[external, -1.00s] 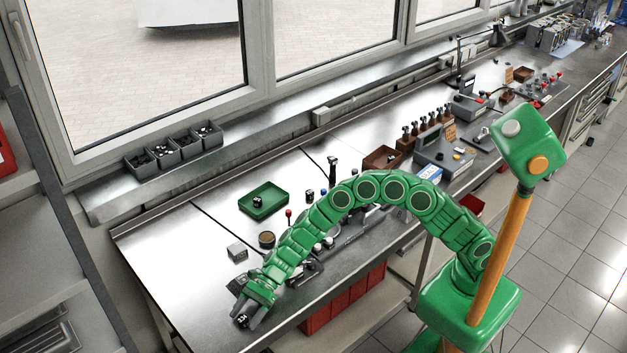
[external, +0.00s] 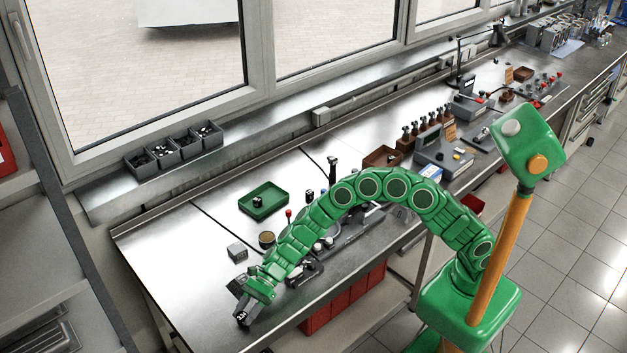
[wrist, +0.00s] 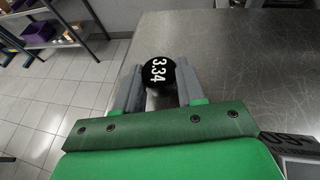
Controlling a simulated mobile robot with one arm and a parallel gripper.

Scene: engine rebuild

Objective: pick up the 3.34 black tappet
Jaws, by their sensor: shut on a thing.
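The black tappet (wrist: 158,72) shows a round black top marked 3.34 in the wrist view. My gripper (wrist: 157,84) is shut on it, with one grey finger at each side. In the external view my gripper (external: 243,318) is at the front left part of the bench, and the tappet shows only as a small dark shape between the fingers. I cannot tell whether the tappet still touches the bench top.
The steel bench top (wrist: 245,55) is clear to the right of the tappet in the wrist view. Small grey bins (external: 174,148) line the window ledge.

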